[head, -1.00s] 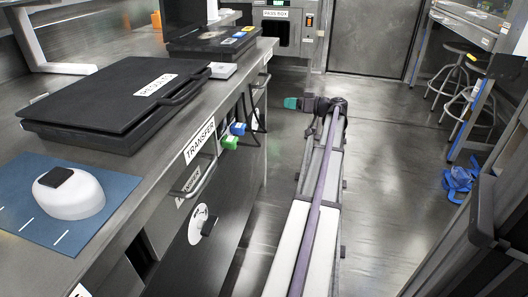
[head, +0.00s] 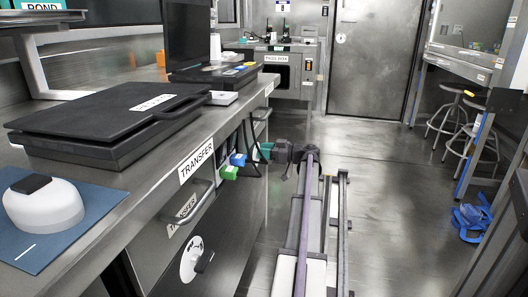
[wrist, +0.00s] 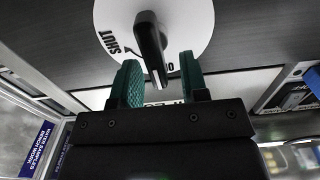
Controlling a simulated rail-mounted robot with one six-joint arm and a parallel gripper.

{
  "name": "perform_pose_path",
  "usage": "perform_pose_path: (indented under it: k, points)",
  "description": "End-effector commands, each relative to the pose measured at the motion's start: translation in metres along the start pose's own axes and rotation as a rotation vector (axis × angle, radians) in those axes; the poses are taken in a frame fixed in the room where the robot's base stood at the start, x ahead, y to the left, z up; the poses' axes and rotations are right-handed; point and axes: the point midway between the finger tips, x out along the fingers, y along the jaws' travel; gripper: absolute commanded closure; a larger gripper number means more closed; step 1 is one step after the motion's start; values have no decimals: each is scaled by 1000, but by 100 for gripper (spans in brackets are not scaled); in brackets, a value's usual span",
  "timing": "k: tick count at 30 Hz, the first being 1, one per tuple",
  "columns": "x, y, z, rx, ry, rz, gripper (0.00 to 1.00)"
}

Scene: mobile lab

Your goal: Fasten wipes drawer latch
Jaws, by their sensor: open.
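In the wrist view a white latch disc (wrist: 195,30) with a black lever (wrist: 150,45) sits on a dark panel. The lever points down in the picture, its tip near lettering starting with "O". The word SHUT is at its left, upside down. My gripper (wrist: 160,82) is open, its green fingers either side of the lever tip in the picture; I cannot tell whether they reach around it. My gripper (head: 262,152) shows in the head view beside the counter. A white latch disc (head: 190,258) with a black lever is on a nearer drawer front; I cannot tell if it is the same one.
The counter (head: 150,165) carries a black case (head: 100,120) and a white device (head: 42,203) on a blue mat. A drawer handle (head: 190,208) and blue and green items (head: 233,166) stick out from its front. Open floor (head: 390,190) lies to the right.

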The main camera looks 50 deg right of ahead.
Motion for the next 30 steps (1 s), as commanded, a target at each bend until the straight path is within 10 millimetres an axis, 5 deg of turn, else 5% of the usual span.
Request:
perform_pose_path:
  k: [8,20,30]
  points:
    - [3,0,0,0,0,1,61]
    - [3,0,0,0,-1,1,99]
    - [3,0,1,4,-3,1,100]
